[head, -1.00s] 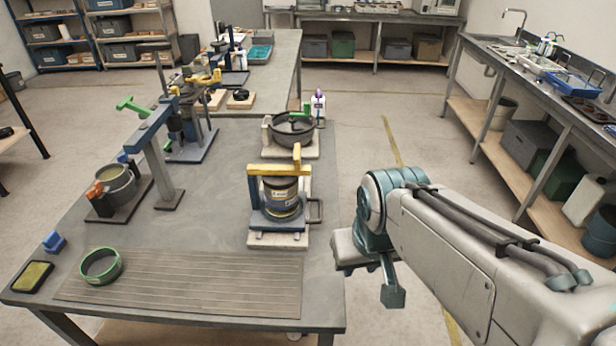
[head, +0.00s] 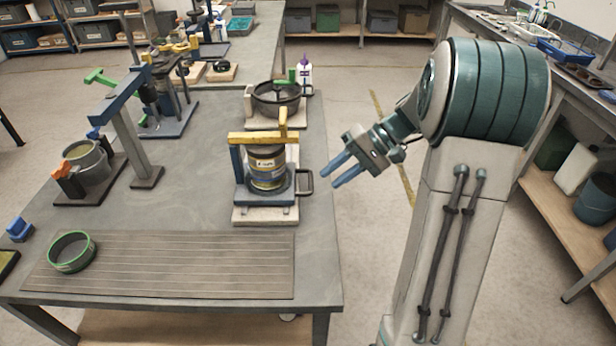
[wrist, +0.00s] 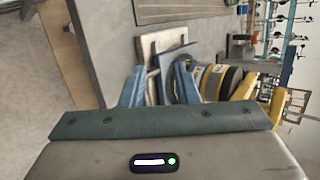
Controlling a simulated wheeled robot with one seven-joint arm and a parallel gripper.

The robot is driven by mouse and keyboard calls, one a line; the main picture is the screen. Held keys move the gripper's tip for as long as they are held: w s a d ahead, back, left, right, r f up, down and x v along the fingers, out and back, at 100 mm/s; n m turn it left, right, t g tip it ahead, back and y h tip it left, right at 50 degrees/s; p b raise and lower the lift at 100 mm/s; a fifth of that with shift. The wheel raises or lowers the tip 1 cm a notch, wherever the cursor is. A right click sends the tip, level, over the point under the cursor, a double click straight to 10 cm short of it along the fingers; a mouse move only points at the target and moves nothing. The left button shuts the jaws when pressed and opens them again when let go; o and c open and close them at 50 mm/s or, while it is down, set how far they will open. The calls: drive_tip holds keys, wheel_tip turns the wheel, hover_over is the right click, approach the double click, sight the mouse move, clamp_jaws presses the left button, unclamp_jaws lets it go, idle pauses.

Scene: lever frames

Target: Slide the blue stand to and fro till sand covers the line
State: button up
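The blue stand (head: 239,180) sits on a pale base with rails (head: 265,215) near the table's right edge. A yellow bar (head: 262,138) crosses its top, and a dark handle (head: 305,182) sticks out at its right. It holds a grey jar (head: 266,160) with a pale label and a yellow band low down. Any sand or line is too small to tell. My gripper (head: 334,173) is open and empty, just right of the handle and apart from it. In the wrist view its blue fingers (wrist: 160,86) are spread, with the stand and the jar (wrist: 218,80) beyond them.
A dark pan (head: 276,97) on a pale base stands behind the stand. A green-rimmed sieve (head: 71,251) lies on a ribbed mat (head: 180,265) at the front. A grey post (head: 132,140) and a pot (head: 88,160) stand left.

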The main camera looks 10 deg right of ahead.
sight(310, 174)
drive_tip(key=w+d+f+t+y+b, duration=0.25)
drive_tip(key=w+d+f+y, duration=0.25)
drive_tip(key=w+d+f, duration=0.3)
drive_tip(key=shift+m+t, duration=0.3)
drive_tip(key=shift+t, duration=0.15)
drive_tip(key=x, duration=0.4)
drive_tip(key=p+x, duration=0.1)
drive_tip(key=x, duration=0.3)
drive_tip(key=r+p+x, duration=0.1)
drive_tip(key=x, duration=0.3)
drive_tip(key=shift+a, duration=0.1)
clamp_jaws()
